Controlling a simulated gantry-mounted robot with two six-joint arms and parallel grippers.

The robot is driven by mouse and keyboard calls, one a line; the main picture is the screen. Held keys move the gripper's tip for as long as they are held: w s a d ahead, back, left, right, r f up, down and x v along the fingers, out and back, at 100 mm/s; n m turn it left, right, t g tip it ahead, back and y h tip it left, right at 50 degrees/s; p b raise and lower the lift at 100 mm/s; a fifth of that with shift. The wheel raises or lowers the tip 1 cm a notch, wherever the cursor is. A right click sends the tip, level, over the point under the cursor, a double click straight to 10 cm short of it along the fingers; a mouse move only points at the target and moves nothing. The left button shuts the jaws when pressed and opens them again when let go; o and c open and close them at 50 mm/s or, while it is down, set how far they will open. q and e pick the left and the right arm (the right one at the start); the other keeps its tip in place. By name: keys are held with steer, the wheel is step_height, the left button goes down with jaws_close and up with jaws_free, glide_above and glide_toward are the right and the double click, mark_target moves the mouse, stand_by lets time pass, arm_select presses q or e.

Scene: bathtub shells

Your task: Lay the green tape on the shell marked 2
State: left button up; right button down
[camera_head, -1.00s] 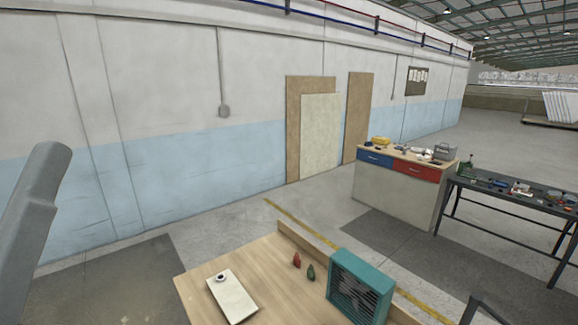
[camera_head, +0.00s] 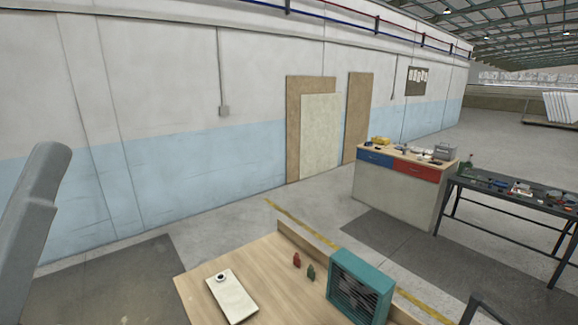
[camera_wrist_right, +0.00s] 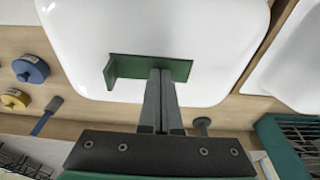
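My right gripper (camera_wrist_right: 161,72) shows only in the right wrist view, its two dark fingers close together. They appear closed on a green angled piece (camera_wrist_right: 124,68), a flat strip with a bent left end. I cannot tell for certain that this is the green tape. The piece is over a glossy white shell (camera_wrist_right: 215,35); whether it touches is unclear. A second white shell (camera_wrist_right: 293,65) lies to the right. No number mark is legible on either shell. My left gripper is out of view; only a grey arm link shows at the left in the head view.
In the right wrist view, a blue roll (camera_wrist_right: 30,69) and yellow roll (camera_wrist_right: 15,100) lie left of the shell. The head view shows a wooden table (camera_head: 265,262) with a pale board (camera_head: 232,298), two small bottles and a teal fan box (camera_head: 358,288).

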steer(key=p+v, duration=0.4)
steer(key=w+d+p+v, duration=0.1)
steer(key=p+v, duration=0.1)
steer(key=p, duration=0.1)
steer(key=shift+s+a+r, duration=0.1)
steer(key=shift+r, duration=0.4)
